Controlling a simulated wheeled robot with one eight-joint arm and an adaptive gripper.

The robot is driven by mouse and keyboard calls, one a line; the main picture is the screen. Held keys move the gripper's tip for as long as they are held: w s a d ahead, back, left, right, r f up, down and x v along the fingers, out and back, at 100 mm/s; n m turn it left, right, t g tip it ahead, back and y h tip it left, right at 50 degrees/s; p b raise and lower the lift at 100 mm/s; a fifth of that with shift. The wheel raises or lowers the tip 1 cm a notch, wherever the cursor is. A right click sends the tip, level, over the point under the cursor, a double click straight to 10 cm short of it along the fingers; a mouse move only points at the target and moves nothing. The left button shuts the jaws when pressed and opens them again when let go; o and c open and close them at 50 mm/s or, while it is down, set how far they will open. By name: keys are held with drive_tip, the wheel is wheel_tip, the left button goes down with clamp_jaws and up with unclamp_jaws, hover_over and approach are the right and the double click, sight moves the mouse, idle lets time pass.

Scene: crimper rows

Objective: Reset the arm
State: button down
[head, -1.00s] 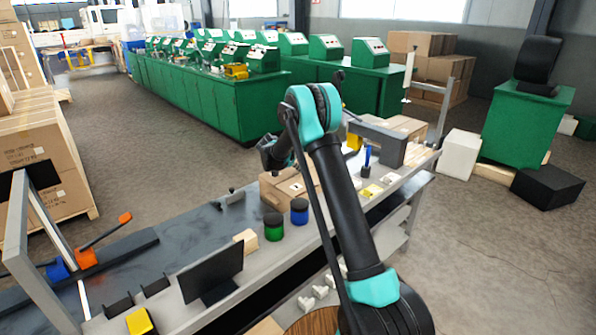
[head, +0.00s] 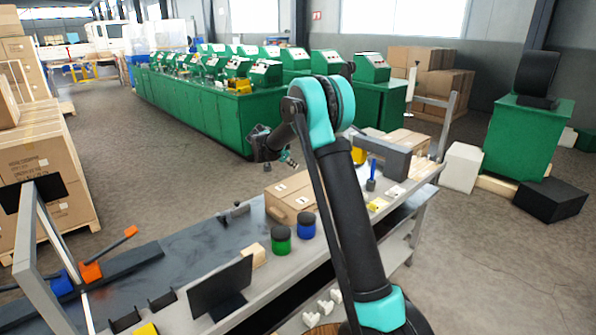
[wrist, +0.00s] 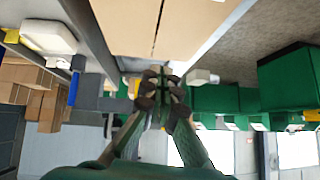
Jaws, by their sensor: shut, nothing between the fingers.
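My arm rises from the lower right of the head view and bends at a teal elbow. My gripper (head: 291,162) hangs at the arm's far end, above and behind the cardboard boxes on the workbench. In the wrist view my gripper (wrist: 160,80) shows with its fingertips together and nothing between them. The workbench (head: 185,250) runs diagonally below the arm. A cardboard box (head: 288,200) stands on it just below my gripper, and cardboard also shows in the wrist view (wrist: 150,25).
A dark panel (head: 219,289) stands at the front. Green machine cabinets (head: 215,115) line the back. Grey floor lies open between bench and cabinets.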

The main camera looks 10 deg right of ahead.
drive_tip(key=s+d+r+n+g+y, duration=0.1)
drive_tip(key=s+d+n+y, duration=0.2)
drive_tip(key=s, duration=0.9)
drive_tip(key=s+d+n+g, duration=0.15)
drive_tip(key=s+d, duration=0.45)
drive_tip(key=s, duration=0.7)
drive_tip(key=s+f+n+y, duration=0.1)
drive_tip(key=s+f+n, duration=0.2)
drive_tip(key=s, duration=1)
drive_tip(key=s+f+n+y, duration=0.2)
drive_tip(key=s+f, duration=0.3)
drive_tip(key=s, duration=0.8)
drive_tip(key=shift+s+f+n+y, duration=0.2)
drive_tip(key=shift+s+n+y, duration=0.1)
drive_tip(key=shift+n, duration=0.55)
drive_tip(key=shift+w+t, duration=0.1)
drive_tip(key=shift+t, duration=0.15)
